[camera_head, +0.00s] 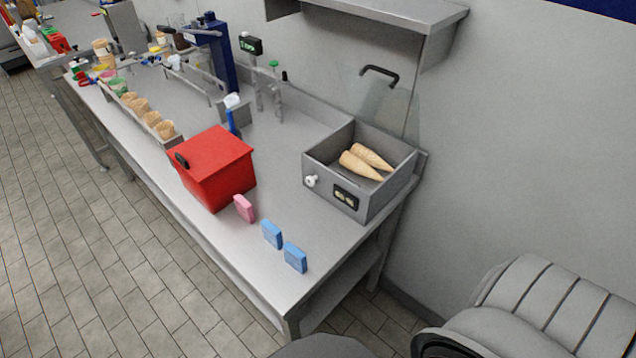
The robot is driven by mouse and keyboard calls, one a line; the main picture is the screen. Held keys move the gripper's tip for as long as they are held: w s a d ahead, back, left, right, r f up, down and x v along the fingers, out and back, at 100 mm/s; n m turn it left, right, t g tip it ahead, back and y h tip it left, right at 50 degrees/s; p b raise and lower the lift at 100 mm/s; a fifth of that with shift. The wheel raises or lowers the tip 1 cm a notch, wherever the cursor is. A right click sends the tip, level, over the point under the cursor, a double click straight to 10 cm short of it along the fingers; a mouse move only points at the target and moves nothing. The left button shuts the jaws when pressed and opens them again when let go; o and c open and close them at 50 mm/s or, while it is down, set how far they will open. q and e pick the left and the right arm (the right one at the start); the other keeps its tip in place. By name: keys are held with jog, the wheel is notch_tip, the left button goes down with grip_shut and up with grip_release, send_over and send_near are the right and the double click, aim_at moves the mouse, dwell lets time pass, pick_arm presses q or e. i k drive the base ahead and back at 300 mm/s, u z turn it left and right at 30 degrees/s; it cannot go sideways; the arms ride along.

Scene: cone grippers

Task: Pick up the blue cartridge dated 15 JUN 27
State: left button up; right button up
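Two blue cartridges stand upright near the front right corner of the steel table, one (271,234) a little left of and behind the other (295,257). They are apart from each other. The date print on both is too small to read, so I cannot tell which one is dated 15 JUN 27. A pink cartridge (244,208) stands to their left, close to the red box. Neither of my grippers is in view; only grey parts of my own body show at the bottom and lower right.
A red lidded box (214,165) stands left of the cartridges. A grey open bin (325,181) with two cones (361,167) stands behind them, to the right. Cone cups (152,120) line the table further left. The steel table (240,262) is bare around the blue cartridges.

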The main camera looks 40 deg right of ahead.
aim_at(295, 257)
jog(key=u, duration=1.25)
jog(key=k, duration=1.65)
jog(key=z, duration=2.1)
jog(key=i, duration=0.5)
